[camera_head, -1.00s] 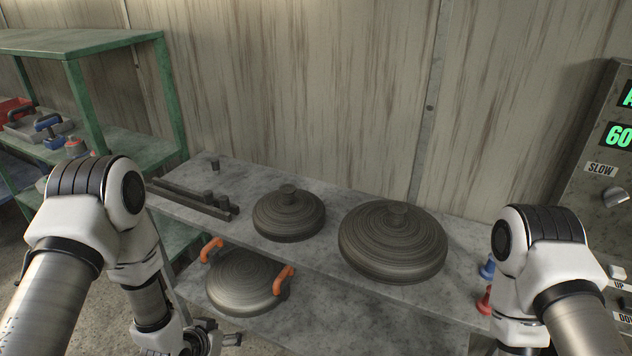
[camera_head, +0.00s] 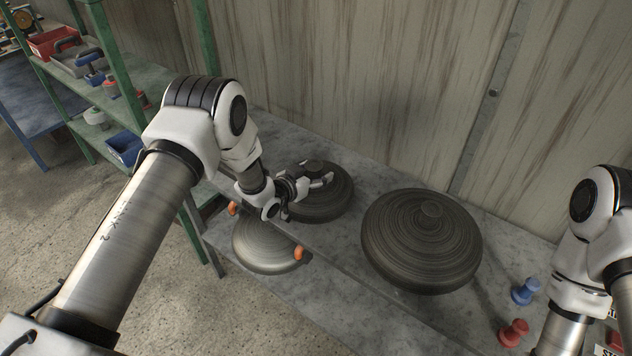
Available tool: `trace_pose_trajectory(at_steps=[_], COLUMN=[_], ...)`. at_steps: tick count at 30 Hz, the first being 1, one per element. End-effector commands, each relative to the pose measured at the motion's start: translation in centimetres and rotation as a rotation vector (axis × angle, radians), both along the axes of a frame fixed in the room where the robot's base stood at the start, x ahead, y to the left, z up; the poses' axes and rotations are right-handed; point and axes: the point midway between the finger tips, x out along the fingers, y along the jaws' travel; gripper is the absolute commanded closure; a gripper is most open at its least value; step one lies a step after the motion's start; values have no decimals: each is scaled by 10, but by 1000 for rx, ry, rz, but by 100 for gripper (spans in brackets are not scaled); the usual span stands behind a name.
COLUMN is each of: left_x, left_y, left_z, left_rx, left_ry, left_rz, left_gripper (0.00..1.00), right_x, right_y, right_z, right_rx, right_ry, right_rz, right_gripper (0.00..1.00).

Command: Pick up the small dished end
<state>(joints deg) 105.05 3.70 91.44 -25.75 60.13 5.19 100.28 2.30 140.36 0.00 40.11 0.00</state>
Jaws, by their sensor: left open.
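The small dished end (camera_head: 333,205) is a dark, ring-marked dome with a knob on top. It sits on the grey upper shelf, left of a larger dark dished end (camera_head: 420,248). My left gripper (camera_head: 322,182) is open over the small dished end, with its fingers near the knob. The gripper hides part of the knob and the dome's left side; I cannot tell whether it touches. My right arm shows at the right edge, but its gripper is out of the picture.
A shinier dished end with orange handles (camera_head: 262,246) lies on the lower shelf. A blue knob (camera_head: 526,290) and a red knob (camera_head: 514,333) stand at the right. A green rack (camera_head: 112,62) holding tools and bins stands at the left. A wall closes off the back.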

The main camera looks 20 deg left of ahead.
Motion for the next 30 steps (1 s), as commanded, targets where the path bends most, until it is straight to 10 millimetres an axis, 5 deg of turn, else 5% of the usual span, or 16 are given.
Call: trace_pose_trajectory(at_steps=[5, 11, 30], left_x=[0, 0, 1], left_y=[0, 0, 0], left_z=[-1, -1, 15], left_rx=[0, -1, -1], left_ry=[1, 1, -4], left_rz=[1, 0, 1], left_gripper=[32, 100, 100], right_x=[0, 0, 0], right_y=[0, 0, 0], right_z=[-1, -1, -10], right_rx=[0, 0, 0], right_ry=[1, 1, 1], right_rz=[0, 0, 0], right_gripper=[45, 45, 45])
